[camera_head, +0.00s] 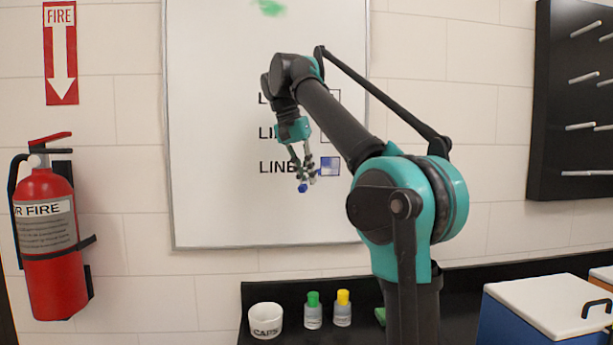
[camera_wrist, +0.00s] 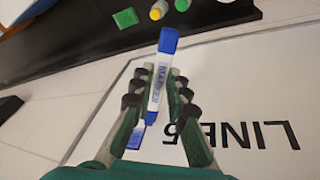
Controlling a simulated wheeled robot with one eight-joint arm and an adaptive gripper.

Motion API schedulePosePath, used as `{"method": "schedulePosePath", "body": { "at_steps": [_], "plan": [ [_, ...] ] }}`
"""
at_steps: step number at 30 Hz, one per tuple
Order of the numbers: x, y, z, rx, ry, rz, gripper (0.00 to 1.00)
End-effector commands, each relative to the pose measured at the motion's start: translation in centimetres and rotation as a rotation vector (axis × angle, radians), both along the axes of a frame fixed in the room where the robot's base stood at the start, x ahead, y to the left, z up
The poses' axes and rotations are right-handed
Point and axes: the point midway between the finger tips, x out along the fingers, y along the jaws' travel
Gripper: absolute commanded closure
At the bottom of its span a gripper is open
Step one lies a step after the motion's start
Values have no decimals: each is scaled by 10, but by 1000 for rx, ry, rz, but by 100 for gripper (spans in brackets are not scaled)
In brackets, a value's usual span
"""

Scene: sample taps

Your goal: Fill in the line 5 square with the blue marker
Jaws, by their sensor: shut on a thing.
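My gripper (camera_head: 306,172) is in front of the whiteboard, just left of the lowest visible square. It is shut on the blue marker (camera_wrist: 158,84), a white-bodied pen with blue ends. One blue end (camera_head: 302,187) shows below the fingers in the head view. The line 5 square (camera_head: 330,166) has uneven blue colour inside it. In the wrist view the "LINE 5" label (camera_wrist: 262,134) appears upside down, right of the fingers. The square there is largely hidden by my fingers and the marker, with blue patches (camera_wrist: 137,136) showing. I cannot tell whether the marker tip touches the board.
The whiteboard (camera_head: 215,200) carries other line rows, partly hidden by my arm, and a green smear (camera_head: 269,7). A green block (camera_wrist: 126,18) lies nearby.

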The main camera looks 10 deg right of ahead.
Motion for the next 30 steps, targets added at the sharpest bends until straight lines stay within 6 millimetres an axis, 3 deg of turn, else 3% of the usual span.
{"method": "schedulePosePath", "body": {
  "at_steps": [8,30],
  "plan": [
    [2,-2,0,0,0,-1,100],
    [1,-43,0,0,-1,-2,100]
  ]
}}
